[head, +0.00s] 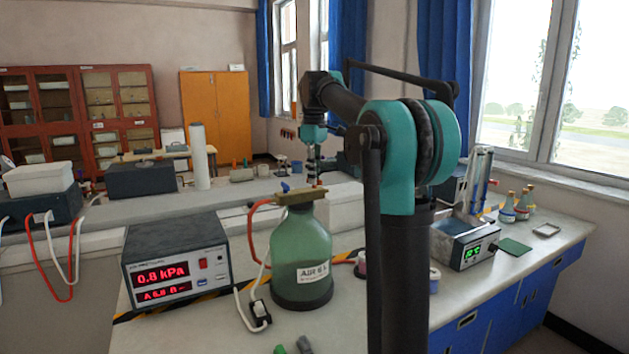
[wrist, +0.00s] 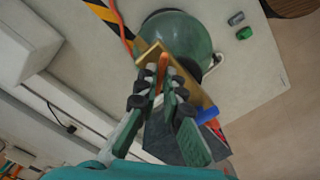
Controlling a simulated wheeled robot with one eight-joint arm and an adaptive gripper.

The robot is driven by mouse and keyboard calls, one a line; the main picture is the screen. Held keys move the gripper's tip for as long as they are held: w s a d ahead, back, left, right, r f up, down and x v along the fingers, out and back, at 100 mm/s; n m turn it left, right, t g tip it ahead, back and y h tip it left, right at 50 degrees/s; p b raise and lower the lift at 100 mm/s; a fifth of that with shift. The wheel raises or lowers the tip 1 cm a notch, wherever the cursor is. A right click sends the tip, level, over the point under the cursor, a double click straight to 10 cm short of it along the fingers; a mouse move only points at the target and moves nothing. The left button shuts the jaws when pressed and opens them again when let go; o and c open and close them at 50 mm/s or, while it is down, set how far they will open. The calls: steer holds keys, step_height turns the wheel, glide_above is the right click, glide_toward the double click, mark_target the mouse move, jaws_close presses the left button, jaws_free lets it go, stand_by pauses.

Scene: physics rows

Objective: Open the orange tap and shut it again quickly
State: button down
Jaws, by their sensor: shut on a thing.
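The green glass bottle (head: 300,245) labelled "AIR" stands on the bench with a brass-coloured block (head: 299,196) across its top. The bottle (wrist: 182,32) and the block (wrist: 148,52) also show in the wrist view. A blue tap (head: 285,187) sits on the block, and its blue handle (wrist: 207,114) is beside my fingers in the wrist view. The orange tap (wrist: 163,64) is between my fingertips. My gripper (wrist: 163,76) is shut on it; the fingers hide part of it. In the head view my gripper (head: 314,180) is at the block, and I cannot make out the orange tap there.
A meter box (head: 177,263) reading 0.8 kPa stands left of the bottle, with red and white tubing between them. A device with a green display (head: 467,245) stands to the right. Several small bottles (head: 515,207) stand by the window. The bench front has some clear room.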

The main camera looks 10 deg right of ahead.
steer(key=m, duration=0.6)
steer(key=c, duration=1.8)
jaws_free()
steer(key=shift+m, duration=0.4)
step_height(320, 180, up, 9)
steer(key=s+r, duration=0.2)
steer(key=s, duration=1.1)
